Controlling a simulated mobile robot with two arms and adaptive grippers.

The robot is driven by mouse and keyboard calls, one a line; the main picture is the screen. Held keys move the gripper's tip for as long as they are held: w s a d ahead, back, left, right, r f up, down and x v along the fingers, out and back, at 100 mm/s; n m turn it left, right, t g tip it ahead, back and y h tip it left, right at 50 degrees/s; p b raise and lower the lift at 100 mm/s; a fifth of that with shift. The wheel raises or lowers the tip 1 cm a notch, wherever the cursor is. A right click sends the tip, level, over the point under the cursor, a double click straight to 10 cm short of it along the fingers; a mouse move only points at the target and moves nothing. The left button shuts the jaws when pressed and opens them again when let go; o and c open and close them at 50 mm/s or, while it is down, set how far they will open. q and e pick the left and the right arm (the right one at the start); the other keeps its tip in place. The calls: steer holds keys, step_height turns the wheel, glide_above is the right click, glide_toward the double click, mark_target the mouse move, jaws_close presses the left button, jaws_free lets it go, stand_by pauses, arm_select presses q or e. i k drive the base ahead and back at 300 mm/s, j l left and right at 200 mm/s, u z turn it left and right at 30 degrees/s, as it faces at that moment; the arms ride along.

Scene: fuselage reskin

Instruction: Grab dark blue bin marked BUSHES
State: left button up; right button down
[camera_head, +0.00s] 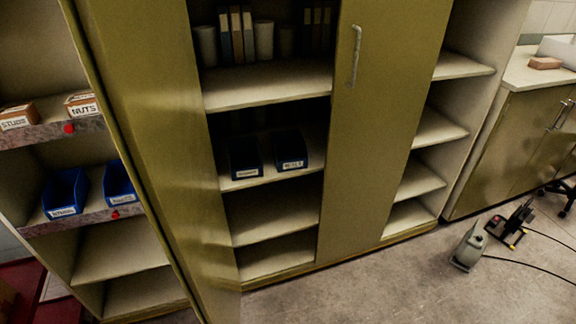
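Two dark blue bins stand side by side on a middle shelf (240,183) inside the olive cabinet. The left dark blue bin (245,160) and the right dark blue bin (291,150) each carry a small white label on the front. The lettering is too small to read for certain, so I cannot tell which one is marked BUSHES. Both bins sit upright in shadow, a little apart. Neither of my grippers shows in the view.
The cabinet's left door (150,130) stands open toward me; its right door (385,110) is shut. Brighter blue bins (65,193) and boxes marked STUDS (17,117) and NUTS (81,104) fill shelves at left. A grey-green device (468,248) stands on the floor at right.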

mark_target(245, 157)
steer(key=i+l+u, duration=0.2)
steer(key=i+l, duration=0.3)
steer(key=i+l+u, duration=0.2)
steer(key=i+l, duration=0.25)
steer(key=l, duration=0.25)
